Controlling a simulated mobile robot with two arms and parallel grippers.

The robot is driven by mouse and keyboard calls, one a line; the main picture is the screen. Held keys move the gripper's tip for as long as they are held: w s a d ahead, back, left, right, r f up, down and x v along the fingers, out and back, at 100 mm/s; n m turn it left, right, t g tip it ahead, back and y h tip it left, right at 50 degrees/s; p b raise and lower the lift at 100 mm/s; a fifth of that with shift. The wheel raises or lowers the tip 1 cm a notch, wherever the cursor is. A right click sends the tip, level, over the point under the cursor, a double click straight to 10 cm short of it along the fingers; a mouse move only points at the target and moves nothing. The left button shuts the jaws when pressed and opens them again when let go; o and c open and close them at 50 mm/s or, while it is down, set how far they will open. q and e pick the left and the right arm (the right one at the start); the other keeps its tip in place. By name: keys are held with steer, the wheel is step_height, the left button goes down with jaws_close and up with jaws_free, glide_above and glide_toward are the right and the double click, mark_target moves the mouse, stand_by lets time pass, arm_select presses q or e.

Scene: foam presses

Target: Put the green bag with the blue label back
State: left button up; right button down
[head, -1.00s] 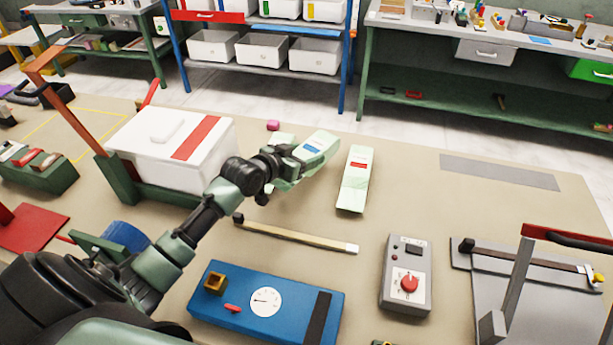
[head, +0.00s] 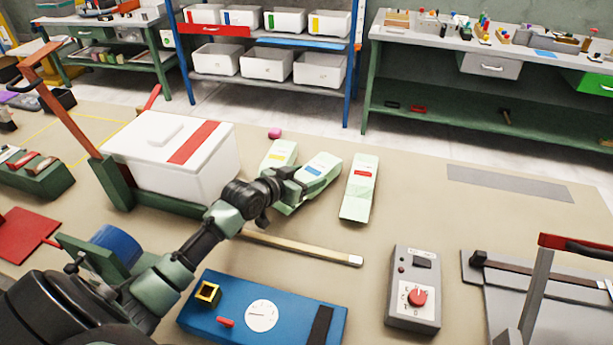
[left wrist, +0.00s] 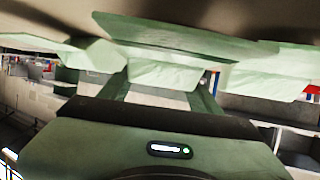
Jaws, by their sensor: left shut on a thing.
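The green bag with the blue label (head: 318,169) lies between two like bags on the bench, at or just above its top; I cannot tell whether it touches. My left gripper (head: 285,186) is shut on its near end, and the fingers hide part of it. A green bag with a yellow label (head: 278,154) is close on its left. A green bag with a red label (head: 360,188) lies a little apart on its right. In the left wrist view the gripper (left wrist: 160,92) has pale green bag material at its fingers. My right gripper is out of view.
A white box with a red stripe (head: 146,160) stands left of the bags. A wooden stick (head: 305,248), a blue device with a dial (head: 287,315) and a grey control box (head: 413,290) lie nearer.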

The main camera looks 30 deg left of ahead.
arm_select(q)
steer(key=o, duration=1.4)
steer(key=shift+f, duration=0.2)
steer(key=shift+r, duration=0.15)
steer(key=shift+r, duration=0.35)
step_height(320, 180, up, 4)
glide_above(282, 204)
steer(key=shift+f+b, duration=0.15)
steer(key=shift+b, duration=0.2)
steer(key=shift+s+r, duration=0.35)
steer(key=shift+s, duration=0.2)
steer(key=shift+a, duration=0.1)
